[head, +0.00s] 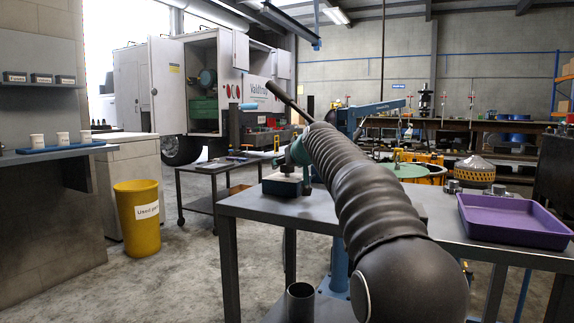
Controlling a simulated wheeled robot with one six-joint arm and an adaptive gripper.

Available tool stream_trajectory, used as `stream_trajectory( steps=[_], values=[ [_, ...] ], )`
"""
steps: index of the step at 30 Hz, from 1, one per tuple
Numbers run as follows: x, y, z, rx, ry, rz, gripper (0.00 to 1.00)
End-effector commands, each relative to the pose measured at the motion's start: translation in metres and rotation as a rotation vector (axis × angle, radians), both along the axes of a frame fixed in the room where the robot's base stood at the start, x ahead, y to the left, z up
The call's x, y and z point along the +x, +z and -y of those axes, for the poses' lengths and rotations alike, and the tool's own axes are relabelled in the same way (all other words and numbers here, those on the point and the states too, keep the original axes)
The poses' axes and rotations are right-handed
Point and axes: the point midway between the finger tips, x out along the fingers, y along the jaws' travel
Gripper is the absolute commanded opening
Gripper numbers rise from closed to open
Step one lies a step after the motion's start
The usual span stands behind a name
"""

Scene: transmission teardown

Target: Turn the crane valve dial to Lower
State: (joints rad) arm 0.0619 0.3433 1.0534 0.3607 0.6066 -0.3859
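The blue shop crane (379,106) stands behind my arm, its boom reaching to the right. A dark rod-like handle (288,101) slants up to the left, close to the far end of my arm; I cannot tell what it is fixed to. No valve dial or Lower mark can be made out; my arm covers much of that area. My arm reaches away over the grey table toward the crane. Its fingers cannot be made out at the far end, so I cannot tell whether it touches anything.
The grey table (262,204) holds a purple tray (512,221) at right. A low dark cart (201,171) stands behind at left. A yellow bin (138,222) stands on the floor at left. A white service truck (180,86) is at the back. The left floor is mostly clear.

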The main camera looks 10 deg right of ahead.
Motion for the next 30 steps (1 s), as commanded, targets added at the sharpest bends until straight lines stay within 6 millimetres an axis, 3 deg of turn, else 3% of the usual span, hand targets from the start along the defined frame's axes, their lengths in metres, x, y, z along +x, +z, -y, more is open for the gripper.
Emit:
stream_trajectory(
  steps=[6, 15, 23, 30],
  values=[
    [0.014, -0.006, -0.002, 0.000, 0.000, 0.000, 0.68],
    [0.015, -0.006, -0.003, 0.000, 0.000, 0.001, 0.68],
    [0.015, -0.006, -0.003, 0.000, 0.000, 0.000, 0.07],
    [0.015, -0.006, -0.003, 0.000, -0.006, 0.000, 0.07]
  ],
)
